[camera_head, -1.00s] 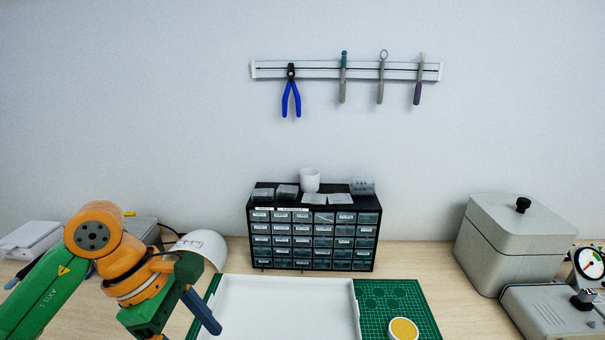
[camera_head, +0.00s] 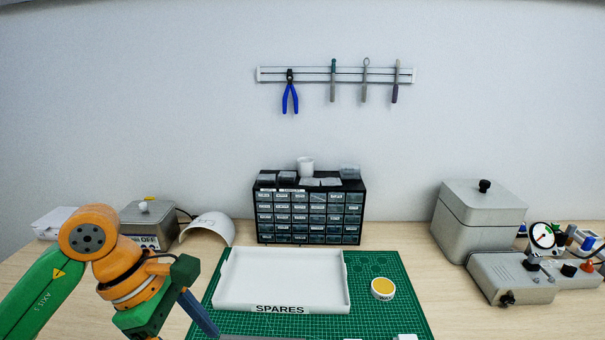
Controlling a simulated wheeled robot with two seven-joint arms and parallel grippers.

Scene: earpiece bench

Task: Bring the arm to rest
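My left arm comes in from the left, and its gripper (camera_head: 203,318) hangs over the left edge of the green cutting mat (camera_head: 375,318). One blue-grey finger shows, slanting down to the right; the rest is hidden or out of frame, so I cannot tell whether it is open or shut. The finger is just left of and in front of the white tray (camera_head: 232,298) labelled SPARES, which looks empty. My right arm and gripper are not in view.
A small yellow-topped pot (camera_head: 382,289) stands on the mat right of the tray. A black drawer cabinet (camera_head: 311,214) stands behind. A grey lidded box (camera_head: 478,225) and a gauge unit (camera_head: 513,279) are at right. A white curved cover (camera_head: 210,229) is at back left.

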